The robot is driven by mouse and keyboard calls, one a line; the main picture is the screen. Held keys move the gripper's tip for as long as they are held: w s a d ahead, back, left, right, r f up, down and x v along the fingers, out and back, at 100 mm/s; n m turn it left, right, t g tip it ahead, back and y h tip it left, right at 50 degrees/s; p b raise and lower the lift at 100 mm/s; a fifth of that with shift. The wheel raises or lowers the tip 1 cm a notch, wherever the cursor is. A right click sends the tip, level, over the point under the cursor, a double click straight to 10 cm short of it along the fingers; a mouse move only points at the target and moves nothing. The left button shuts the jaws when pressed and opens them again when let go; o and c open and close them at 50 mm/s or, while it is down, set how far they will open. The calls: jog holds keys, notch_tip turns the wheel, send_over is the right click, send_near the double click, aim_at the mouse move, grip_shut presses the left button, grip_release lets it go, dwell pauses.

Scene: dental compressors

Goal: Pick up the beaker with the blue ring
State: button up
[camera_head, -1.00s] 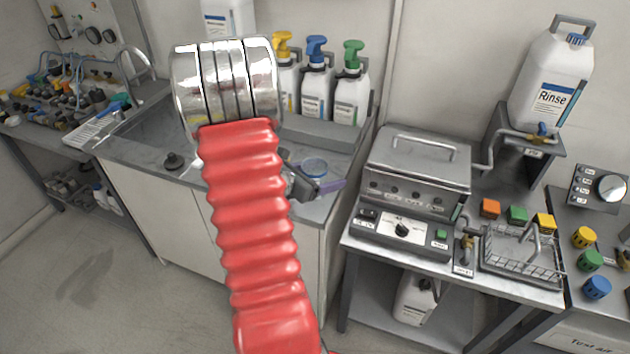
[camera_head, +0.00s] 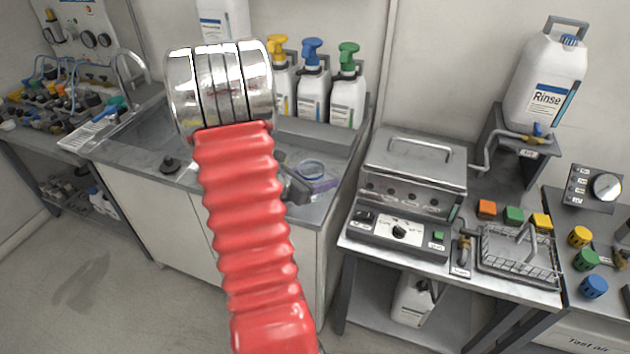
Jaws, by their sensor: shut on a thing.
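The beaker with the blue ring (camera_head: 311,169) is a small clear vessel at the right end of the grey counter, seen from above. My gripper (camera_head: 308,188) is at the beaker, partly hidden behind my red ribbed arm sleeve. Its dark finger shows on the near left side and a purple-grey part shows at the right. The gripper is shut on the beaker. The beaker looks upright. Its lower part is hidden by the gripper, and I cannot tell whether its base touches the counter.
Behind the beaker, spray bottles with yellow, blue and green heads (camera_head: 313,88) stand in a grey rack (camera_head: 318,134). A metal bath unit (camera_head: 414,165) stands to the right, across a gap.

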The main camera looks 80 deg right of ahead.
jog(key=shift+r, duration=0.1)
notch_tip(320, 180, up, 10)
dwell(0.6)
dwell(0.9)
